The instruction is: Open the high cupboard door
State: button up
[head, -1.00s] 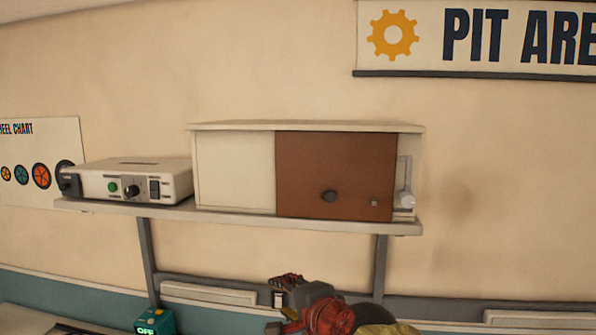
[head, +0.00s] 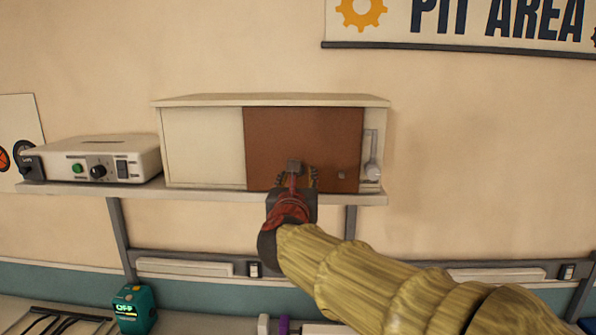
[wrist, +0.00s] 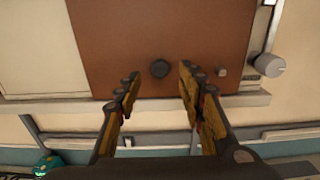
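The cupboard (head: 205,148) sits on a wall shelf, with a pale left front and a brown door (head: 270,130) beside it. The door covers the right part of the front and looks shut. Its dark round knob (wrist: 160,68) shows between and just beyond my fingertips in the wrist view; in the head view the knob (head: 295,166) is partly hidden by my gripper (head: 296,178). My gripper is open and empty, fingers on either side of the knob. I cannot tell if they touch the door. A small grey stud (head: 341,175) is on the door's lower right.
A lever with a pale round end (head: 373,172) is on the cupboard's right edge strip. A white control box (head: 110,160) stands left on the shelf (head: 215,194). A teal device reading OFF (head: 135,308) is below. The wall right of the cupboard is clear.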

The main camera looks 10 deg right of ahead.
aim_at(302, 153)
jog(key=shift+p+x, duration=0.45)
jog(key=shift+x, duration=1.75)
grip_shut()
